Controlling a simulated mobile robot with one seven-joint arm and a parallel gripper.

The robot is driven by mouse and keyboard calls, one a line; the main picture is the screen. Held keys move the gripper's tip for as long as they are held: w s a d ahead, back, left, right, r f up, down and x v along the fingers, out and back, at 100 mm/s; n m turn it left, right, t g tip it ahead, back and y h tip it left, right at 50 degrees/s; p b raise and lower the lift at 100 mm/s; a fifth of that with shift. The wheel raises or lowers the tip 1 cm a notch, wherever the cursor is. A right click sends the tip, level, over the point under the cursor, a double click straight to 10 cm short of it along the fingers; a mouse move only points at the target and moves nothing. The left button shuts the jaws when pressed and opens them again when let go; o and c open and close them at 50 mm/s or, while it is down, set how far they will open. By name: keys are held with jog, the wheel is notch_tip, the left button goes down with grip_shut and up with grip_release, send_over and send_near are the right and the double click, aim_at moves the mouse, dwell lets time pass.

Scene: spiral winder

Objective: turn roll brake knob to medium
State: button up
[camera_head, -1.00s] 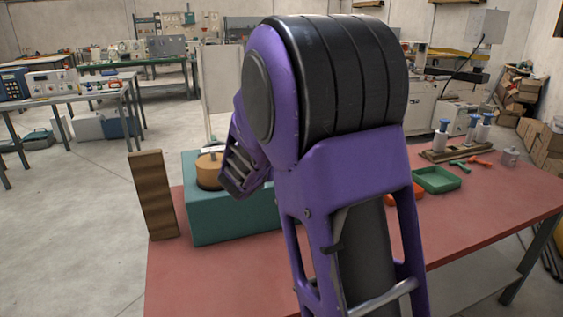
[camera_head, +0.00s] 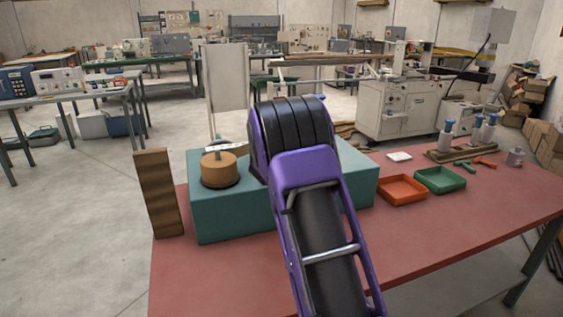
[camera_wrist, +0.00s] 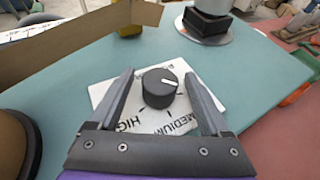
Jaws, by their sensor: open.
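The roll brake knob (camera_wrist: 157,90) is a round black knob with a white pointer mark, on a white label plate (camera_wrist: 105,92) in the wrist view. The pointer faces right in that picture. MEDIUM and HIGH are printed on the plate's near side; its other print is unclear. My gripper (camera_wrist: 159,74) is open, with one finger on each side of the knob and visible gaps between. The plate lies on the teal winder housing (camera_wrist: 235,75), also seen in the head view (camera_head: 225,217). In the head view my arm hides the knob and gripper.
A brown roll (camera_head: 220,172) stands on the housing's left part. A wooden board (camera_head: 160,195) stands at its left. An orange tray (camera_head: 402,190) and a green tray (camera_head: 440,180) lie right on the red table (camera_head: 450,230). The table's front right is clear.

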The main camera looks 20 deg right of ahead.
jog(key=shift+w, duration=0.1)
grip_shut()
dwell(0.4)
jog(key=shift+r+h+p, duration=0.15)
jog(key=shift+h+p, duration=0.15)
jog(key=shift+p, duration=0.6)
jog(key=shift+m+g+h+p, duration=0.4)
jog(key=shift+m+p, duration=0.3)
jog(key=shift+p, duration=0.4)
jog(key=shift+f+m+g+h+p, duration=0.2)
jog(key=shift+m+g+h+p, duration=0.4)
jog(key=shift+m+g+h, duration=1.1)
jog(key=shift+m+g, duration=0.1)
jog(key=shift+m, duration=0.3)
